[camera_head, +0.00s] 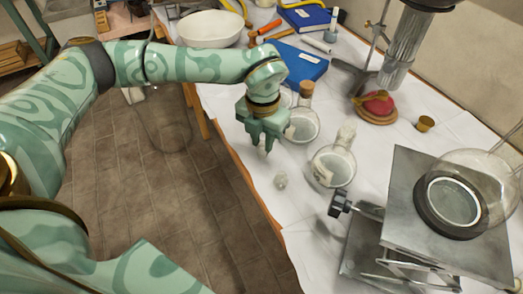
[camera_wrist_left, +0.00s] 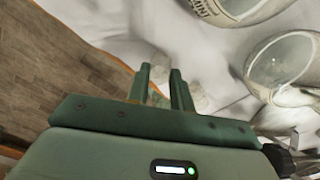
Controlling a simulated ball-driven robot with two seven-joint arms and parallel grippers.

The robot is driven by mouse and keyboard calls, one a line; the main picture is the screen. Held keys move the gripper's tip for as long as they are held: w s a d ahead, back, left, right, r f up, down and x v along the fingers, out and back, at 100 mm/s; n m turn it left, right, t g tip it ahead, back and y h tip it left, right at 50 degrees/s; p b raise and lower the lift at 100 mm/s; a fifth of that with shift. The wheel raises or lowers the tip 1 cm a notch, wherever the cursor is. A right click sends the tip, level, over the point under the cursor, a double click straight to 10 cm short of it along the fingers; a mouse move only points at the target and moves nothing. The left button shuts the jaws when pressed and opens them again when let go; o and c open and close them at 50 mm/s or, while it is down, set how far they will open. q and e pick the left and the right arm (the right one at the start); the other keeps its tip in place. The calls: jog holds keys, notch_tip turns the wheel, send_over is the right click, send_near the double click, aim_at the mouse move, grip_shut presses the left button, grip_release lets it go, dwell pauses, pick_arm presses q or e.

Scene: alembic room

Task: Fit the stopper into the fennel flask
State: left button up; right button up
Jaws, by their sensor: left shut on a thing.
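My left gripper (camera_head: 264,148) points down near the table's left edge. Its fingers, also in the left wrist view (camera_wrist_left: 160,88), are shut on a small pale thing (camera_wrist_left: 158,74), which looks like a stopper and is mostly hidden between them. A round glass flask (camera_head: 302,126) with a cork stands just right of the gripper. A second flask (camera_head: 334,168) with a pale stopper-like top stands nearer. Part of another flask shows behind the gripper. I cannot read which label is fennel. My right gripper is out of view.
A metal lab jack (camera_head: 440,225) bearing a large round glass vessel (camera_head: 475,185) stands at right. A red object (camera_head: 378,103) on a wooden base, a small cork (camera_head: 425,123), blue books (camera_head: 295,62) and a white bowl (camera_head: 210,28) lie further back.

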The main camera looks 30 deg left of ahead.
pick_arm(q)
jog(key=shift+r+p, duration=1.15)
jog(key=shift+r, duration=0.25)
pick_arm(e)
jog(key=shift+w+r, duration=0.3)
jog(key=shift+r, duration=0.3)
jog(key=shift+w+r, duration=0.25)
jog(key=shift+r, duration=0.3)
